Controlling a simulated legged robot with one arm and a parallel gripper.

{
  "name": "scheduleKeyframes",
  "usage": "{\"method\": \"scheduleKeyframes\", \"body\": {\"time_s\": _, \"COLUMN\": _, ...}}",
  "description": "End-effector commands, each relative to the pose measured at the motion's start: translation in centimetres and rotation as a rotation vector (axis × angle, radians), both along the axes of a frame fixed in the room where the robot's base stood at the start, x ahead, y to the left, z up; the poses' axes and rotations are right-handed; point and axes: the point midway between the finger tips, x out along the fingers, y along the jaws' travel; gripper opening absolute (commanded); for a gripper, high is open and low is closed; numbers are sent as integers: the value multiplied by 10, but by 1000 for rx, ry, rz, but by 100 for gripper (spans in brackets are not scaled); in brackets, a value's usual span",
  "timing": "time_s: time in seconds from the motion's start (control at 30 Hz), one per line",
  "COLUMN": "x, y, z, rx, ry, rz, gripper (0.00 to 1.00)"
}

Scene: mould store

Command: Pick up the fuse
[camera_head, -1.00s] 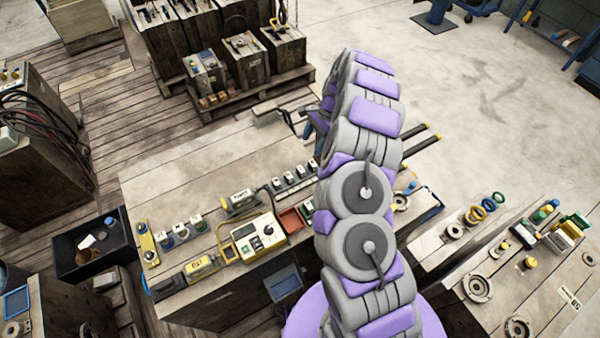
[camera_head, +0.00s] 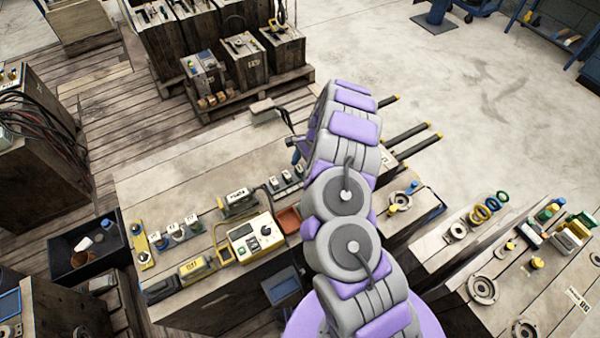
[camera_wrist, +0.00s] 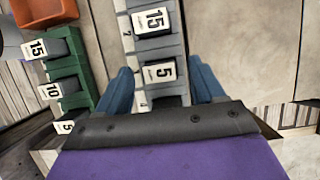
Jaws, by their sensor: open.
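In the wrist view, a grey strip of fuse-like blocks runs up the middle. A green holder (camera_wrist: 77,66) at left carries blocks labelled 15, 10 and 5. Which block is the task's fuse is unclear. In the head view, the arm covers part of a row of small labelled blocks (camera_head: 285,183).
A red-brown tray (camera_head: 288,219) and a meter box with a dial (camera_head: 250,238) stand on the wooden bench (camera_head: 150,185). Black rods (camera_head: 410,134) with yellow tips stick out past its right side. A second bench (camera_head: 550,292) at right holds rings and small parts.

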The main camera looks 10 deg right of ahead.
Motion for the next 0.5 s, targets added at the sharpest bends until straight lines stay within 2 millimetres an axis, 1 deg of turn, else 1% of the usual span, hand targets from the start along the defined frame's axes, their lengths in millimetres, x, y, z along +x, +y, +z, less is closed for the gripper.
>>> {"method": "scheduleKeyframes", "body": {"time_s": 0.13, "x": 0, "y": 0, "z": 1, "rx": 0, "ry": -1, "rz": 1, "gripper": 68}}
{"method": "scheduleKeyframes", "body": {"time_s": 0.17, "x": 0, "y": 0, "z": 1, "rx": 0, "ry": -1, "rz": 0, "gripper": 66}}
{"method": "scheduleKeyframes", "body": {"time_s": 0.5, "x": 1, "y": 0, "z": 1, "rx": 0, "ry": -1, "rz": 0, "gripper": 34}}
